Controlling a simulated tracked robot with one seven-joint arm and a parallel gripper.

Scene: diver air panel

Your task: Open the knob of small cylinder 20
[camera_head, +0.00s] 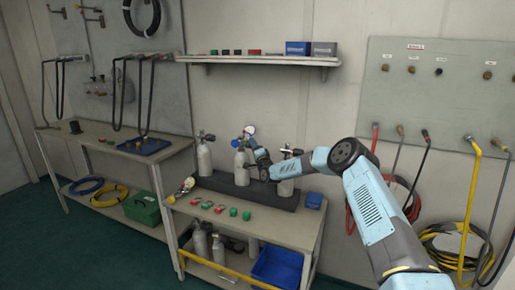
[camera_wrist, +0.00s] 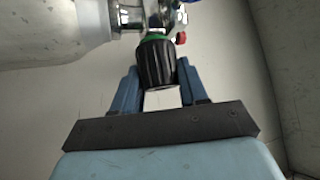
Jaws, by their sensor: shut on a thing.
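Three small pale grey cylinders stand upright in a dark rack (camera_head: 225,186) on the bench: a left one (camera_head: 204,160), a middle one (camera_head: 241,168) and a right one (camera_head: 285,187). No number on them is legible. My gripper (camera_head: 252,147) is at the valve of the middle cylinder. In the wrist view, my gripper (camera_wrist: 156,74) has its two blue fingers on either side of a black ribbed knob (camera_wrist: 156,64) with a green ring and is shut on it. The pale cylinder (camera_wrist: 40,30) with its metal valve lies to the left there.
The right cylinder stands close beside my arm. A shelf (camera_head: 260,60) is above. Hoses (camera_head: 475,190) hang at right.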

